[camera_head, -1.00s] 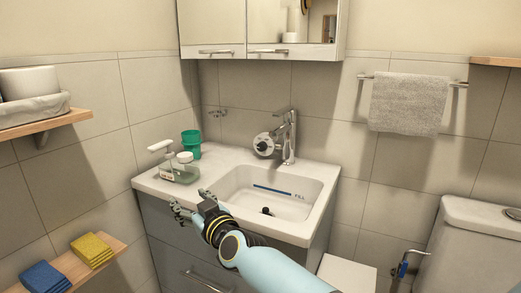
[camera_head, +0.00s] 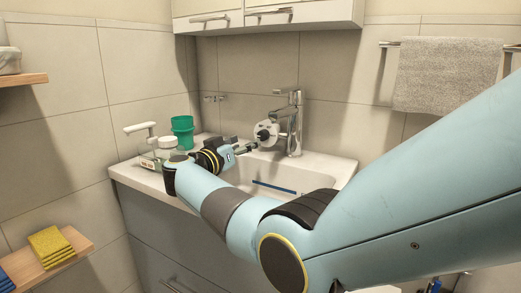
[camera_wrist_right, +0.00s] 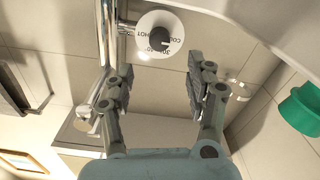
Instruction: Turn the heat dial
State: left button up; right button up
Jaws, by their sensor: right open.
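The heat dial (camera_head: 266,133) is a white round disc with a dark knob, mounted beside the chrome faucet (camera_head: 292,125) above the sink. In the right wrist view the dial (camera_wrist_right: 150,25) shows printed "COLD" and "HOT" lettering, appears upside down, and lies ahead of the fingers. My right gripper (camera_head: 247,148) is open and empty, just left of and slightly below the dial. In the right wrist view my gripper's two fingers (camera_wrist_right: 159,78) stand apart, with the dial beyond their tips and no visible contact. My left gripper is not in view.
A green cup (camera_head: 183,130) and a soap dispenser (camera_head: 148,150) stand on the counter left of my right gripper. The sink basin (camera_head: 310,178) lies below the faucet. A towel (camera_head: 445,75) hangs at right.

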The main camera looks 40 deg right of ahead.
aim_at(261, 137)
jog(key=x, duration=0.2)
jog(key=b+x, duration=0.1)
jog(key=x, duration=0.1)
jog(key=b+x, duration=0.1)
jog(key=x, duration=0.2)
jog(key=shift+d+f, duration=0.15)
jog(key=shift+f, duration=0.1)
jog(key=shift+w+d, duration=0.1)
jog(key=shift+d, duration=0.2)
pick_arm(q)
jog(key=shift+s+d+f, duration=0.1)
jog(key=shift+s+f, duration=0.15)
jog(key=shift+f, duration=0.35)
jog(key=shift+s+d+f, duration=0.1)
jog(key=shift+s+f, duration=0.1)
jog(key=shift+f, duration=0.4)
pick_arm(e)
jog(key=shift+r, duration=0.1)
grip_shut()
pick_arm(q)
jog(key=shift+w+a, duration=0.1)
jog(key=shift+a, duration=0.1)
